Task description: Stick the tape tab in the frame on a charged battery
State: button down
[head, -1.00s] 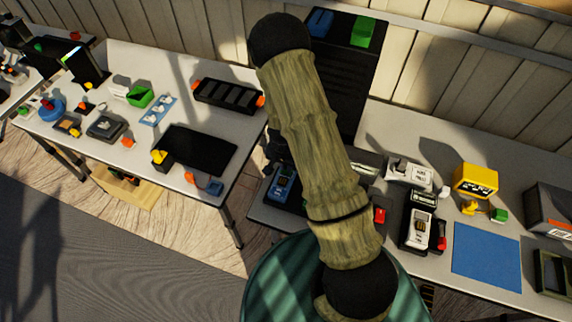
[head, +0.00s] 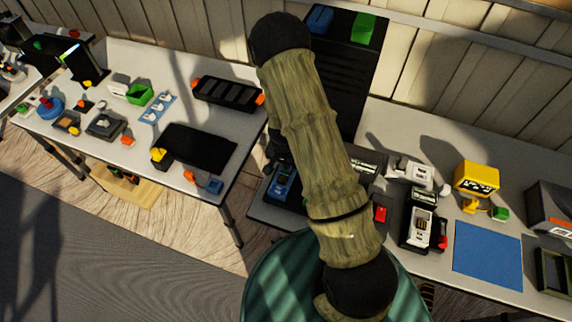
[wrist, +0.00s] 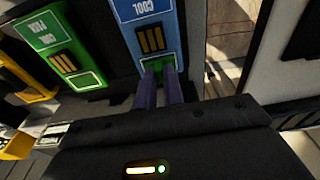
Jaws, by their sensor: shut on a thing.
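A blue battery (wrist: 150,35) marked COOL and a green battery (wrist: 55,45) lie side by side, upside down in the wrist view. The green battery's frame (wrist: 84,80) is open to view and looks empty. My gripper (wrist: 158,72) is at the blue battery's frame, its two dark fingers close together and shut on the tape tab. The tab is mostly hidden by the fingertips; I cannot tell whether it touches the battery.
A gap with wooden floor separates this table from the left table (head: 120,60). A tall black rack (head: 350,70) stands behind my arm. A yellow device (head: 476,179), a white-and-black unit (head: 420,225) and a blue mat (head: 487,255) occupy the right side.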

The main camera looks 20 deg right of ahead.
jog(key=shift+f, duration=0.25)
dwell(0.4)
jog(key=c, duration=0.9)
grip_release()
jog(key=shift+c, duration=0.2)
jog(key=shift+r, duration=0.1)
jog(key=shift+r+p, duration=2.25)
jog(key=shift+r, duration=0.7)
